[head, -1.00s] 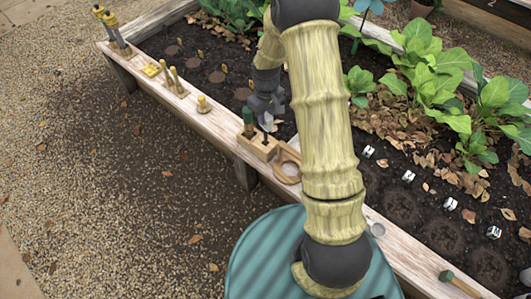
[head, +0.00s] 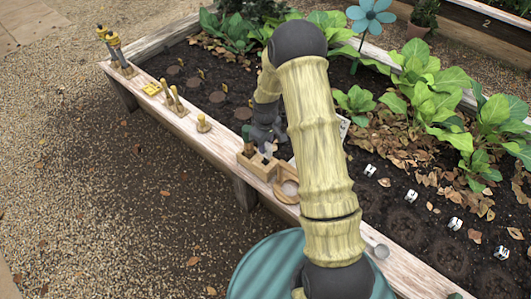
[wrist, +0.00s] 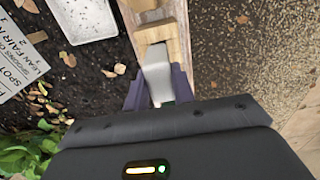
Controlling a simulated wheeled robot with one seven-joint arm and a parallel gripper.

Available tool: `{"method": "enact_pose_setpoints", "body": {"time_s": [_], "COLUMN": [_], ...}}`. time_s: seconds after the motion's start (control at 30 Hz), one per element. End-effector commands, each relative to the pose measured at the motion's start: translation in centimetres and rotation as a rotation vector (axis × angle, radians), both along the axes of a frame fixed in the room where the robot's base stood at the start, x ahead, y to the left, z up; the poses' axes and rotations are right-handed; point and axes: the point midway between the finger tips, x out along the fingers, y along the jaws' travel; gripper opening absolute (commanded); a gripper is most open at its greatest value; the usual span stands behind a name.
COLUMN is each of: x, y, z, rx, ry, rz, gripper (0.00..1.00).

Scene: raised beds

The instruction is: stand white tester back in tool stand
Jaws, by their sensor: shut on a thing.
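The tool stand (head: 258,166) is a small wooden block on the bed's near rim, with a green-handled tool (head: 246,132) upright in its left part. My gripper (head: 265,141) is just above the stand's right part, shut on the white tester (head: 268,149). In the wrist view the pale tester (wrist: 157,72) sits between my two fingers (wrist: 159,92), with a bit of green near its close end. Its far end meets the wooden stand (wrist: 157,35) in the picture. I cannot tell whether its tip is inside a slot.
A wooden ring holder (head: 287,184) is right beside the stand. A wooden peg (head: 203,122), a block with sticks (head: 173,103) and a yellow item (head: 152,88) stand further left on the rim. Soil and leafy plants (head: 420,80) lie behind. Gravel (head: 100,210) is in front.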

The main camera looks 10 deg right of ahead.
Motion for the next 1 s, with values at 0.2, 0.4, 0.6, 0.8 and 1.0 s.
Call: {"method": "enact_pose_setpoints", "body": {"time_s": [0.2, 0.4, 0.6, 0.8, 1.0], "x": [0.0, -0.1, 0.0, 0.0, 0.0], "y": [0.0, 0.0, 0.0, 0.0, 0.0], "z": [0.0, -1.6, -3.8, -3.7, -4.0], "rx": [0.001, 0.0, 0.001, 0.001, 0.001], "ry": [-0.001, 0.001, -0.001, -0.001, -0.001], "rz": [-0.001, -0.001, -0.001, -0.001, -0.001], "gripper": [0.05, 0.05, 0.05, 0.05, 0.29]}}
